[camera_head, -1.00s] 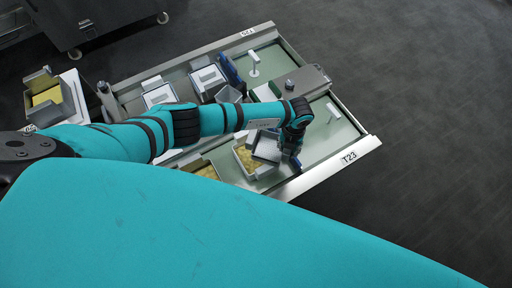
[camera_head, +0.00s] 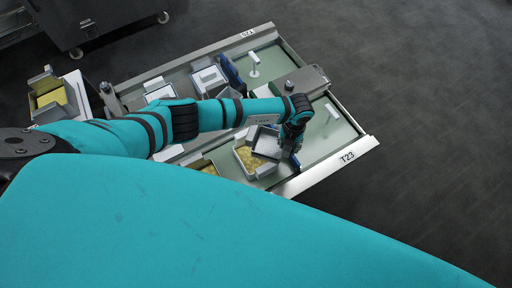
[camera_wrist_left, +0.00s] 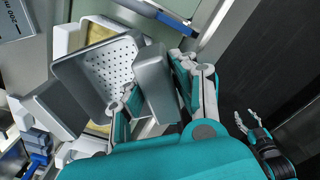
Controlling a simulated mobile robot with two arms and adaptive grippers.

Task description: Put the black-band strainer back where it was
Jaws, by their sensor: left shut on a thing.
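My left gripper (camera_head: 290,148) is shut on the wall of a grey strainer (camera_head: 267,141). In the left wrist view the strainer (camera_wrist_left: 100,70) shows its perforated floor, and the gripper (camera_wrist_left: 155,85) has a finger on each side of its near wall. The strainer is tilted and is over or beside a white container with yellow contents (camera_head: 250,164). I cannot tell whether it touches that container, and I cannot make out a black band. My right gripper (camera_wrist_left: 246,116) shows only in the left wrist view, low at the right, with its fingers apart and empty.
The metal-rimmed table (camera_head: 325,168), marked T23, holds several white trays, a grey box (camera_head: 300,82) and a blue item (camera_head: 232,72). A second yellow-filled tray (camera_head: 50,97) stands at the far left. Green tabletop near the right corner is mostly clear.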

